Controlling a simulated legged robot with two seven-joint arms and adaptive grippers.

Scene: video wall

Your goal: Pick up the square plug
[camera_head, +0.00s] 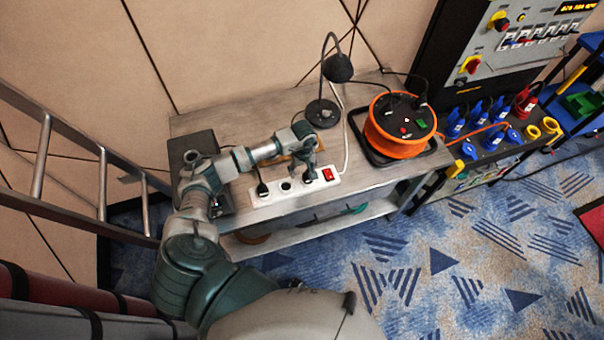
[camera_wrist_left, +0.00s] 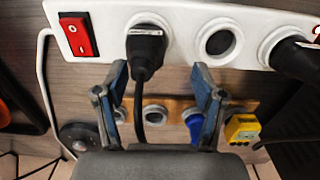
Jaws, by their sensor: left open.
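A white power strip (camera_head: 295,187) lies on the grey bench and crosses the top of the left wrist view (camera_wrist_left: 185,22). A black plug (camera_wrist_left: 146,48) sits in it next to the red switch (camera_wrist_left: 78,35). The socket beside it (camera_wrist_left: 215,42) is empty, and a second black plug (camera_wrist_left: 295,58) is at right. My left gripper (camera_wrist_left: 160,70) is open, its fingers on either side of the first plug's lower end and cable, apparently not gripping. In the head view the gripper (camera_head: 309,168) is over the strip. A boxy yellow piece (camera_wrist_left: 242,129) is on a wooden board. I cannot tell which is the square plug.
The wooden board (camera_wrist_left: 175,106) has holes and a blue piece (camera_wrist_left: 193,125). A black lamp (camera_head: 323,112) and an orange cable reel (camera_head: 400,125) stand on the bench (camera_head: 215,122). A ladder (camera_head: 42,155) is at left. A control panel with several plugs is at right.

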